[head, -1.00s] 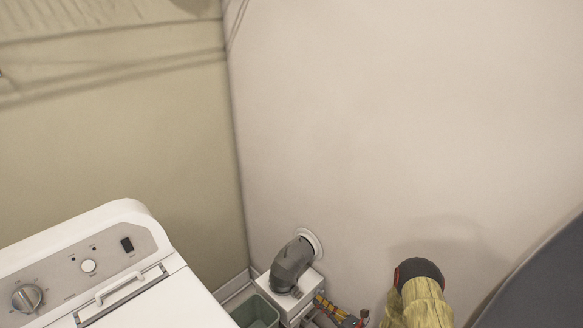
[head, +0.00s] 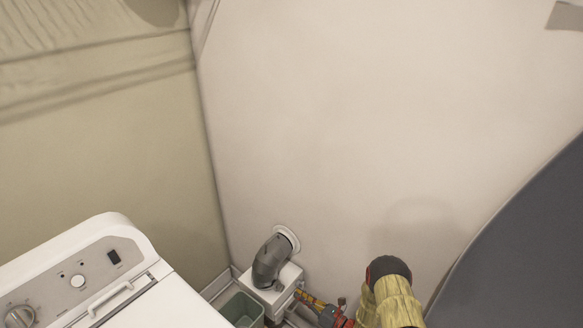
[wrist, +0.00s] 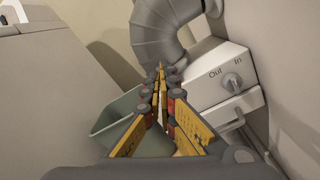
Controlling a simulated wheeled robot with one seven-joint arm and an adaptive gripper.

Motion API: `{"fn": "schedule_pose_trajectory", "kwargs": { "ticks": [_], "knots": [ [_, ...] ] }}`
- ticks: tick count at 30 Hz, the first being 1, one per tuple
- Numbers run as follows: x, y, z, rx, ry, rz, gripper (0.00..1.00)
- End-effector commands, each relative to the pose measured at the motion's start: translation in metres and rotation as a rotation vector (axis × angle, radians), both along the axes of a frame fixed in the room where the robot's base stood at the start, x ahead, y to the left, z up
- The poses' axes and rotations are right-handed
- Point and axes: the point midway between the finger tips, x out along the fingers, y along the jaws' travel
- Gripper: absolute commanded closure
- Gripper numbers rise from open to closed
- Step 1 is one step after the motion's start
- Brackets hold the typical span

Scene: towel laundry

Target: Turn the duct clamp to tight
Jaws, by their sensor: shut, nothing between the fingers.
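The grey ribbed duct (head: 270,262) bends down from a round white wall collar (head: 288,238) into a white box (head: 277,292). In the wrist view the duct (wrist: 163,27) is at the top, and the box (wrist: 215,75) has a grey knob (wrist: 232,82) between the words "Out" and "In". I cannot make out a separate clamp or any "tight" mark. My gripper (wrist: 160,72) is shut and empty; its yellow fingers point toward the lower part of the duct. In the head view my gripper (head: 300,294) is just right of the box. Contact cannot be told.
A green bin (head: 240,309) stands left of the box; it also lies below my fingers in the wrist view (wrist: 108,122). A white washing machine (head: 150,300) fills the lower left. A large dark rounded surface (head: 520,250) is at right. Walls close in the corner.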

Motion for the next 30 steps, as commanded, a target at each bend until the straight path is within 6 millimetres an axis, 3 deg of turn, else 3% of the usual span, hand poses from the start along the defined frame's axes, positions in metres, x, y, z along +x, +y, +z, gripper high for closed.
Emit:
{"fn": "schedule_pose_trajectory", "kwargs": {
  "ticks": [15,30],
  "knots": [
    [0.034,0.045,-0.002,0.0,0.0,0.002,1.0],
    [0.041,0.053,0.002,0.0,-0.005,0.002,1.0]
  ]
}}
